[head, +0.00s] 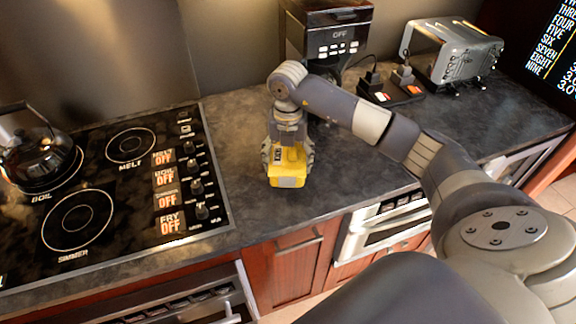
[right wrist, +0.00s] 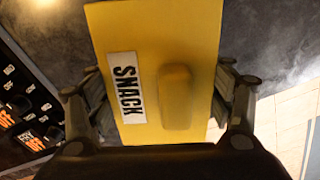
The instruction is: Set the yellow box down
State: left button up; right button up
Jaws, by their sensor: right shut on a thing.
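The yellow box (head: 287,168) is over the dark countertop, to the right of the stove, in the head view. In the right wrist view the yellow box (right wrist: 190,45) fills the middle and shows a white label reading SNACK. My right gripper (head: 288,152) is shut on it from above, with a finger on each side (right wrist: 160,100). I cannot tell whether the underside of the box touches the counter. My left gripper is not in view.
The stove (head: 219,205) with a kettle (head: 40,150) is on the left. A coffee machine (head: 330,35) stands behind, and a toaster (head: 453,55) stands at the back right. The counter (head: 350,180) is bare to the right of the box.

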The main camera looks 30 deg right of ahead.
notch_tip(320, 180, down, 3)
jog(key=shift+p, duration=0.75)
jog(key=shift+f, duration=0.15)
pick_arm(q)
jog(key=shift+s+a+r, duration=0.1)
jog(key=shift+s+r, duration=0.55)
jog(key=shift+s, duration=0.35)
pick_arm(e)
jog(key=shift+f, duration=0.1)
jog(key=o, duration=1.6)
jog(key=shift+c, duration=0.2)
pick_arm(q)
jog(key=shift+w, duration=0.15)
pick_arm(e)
jog(key=shift+s, duration=0.1)
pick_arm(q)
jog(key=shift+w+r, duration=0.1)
pick_arm(e)
notch_tip(320, 180, up, 11)
jog(key=b, duration=0.4)
jog(key=shift+r, duration=0.65)
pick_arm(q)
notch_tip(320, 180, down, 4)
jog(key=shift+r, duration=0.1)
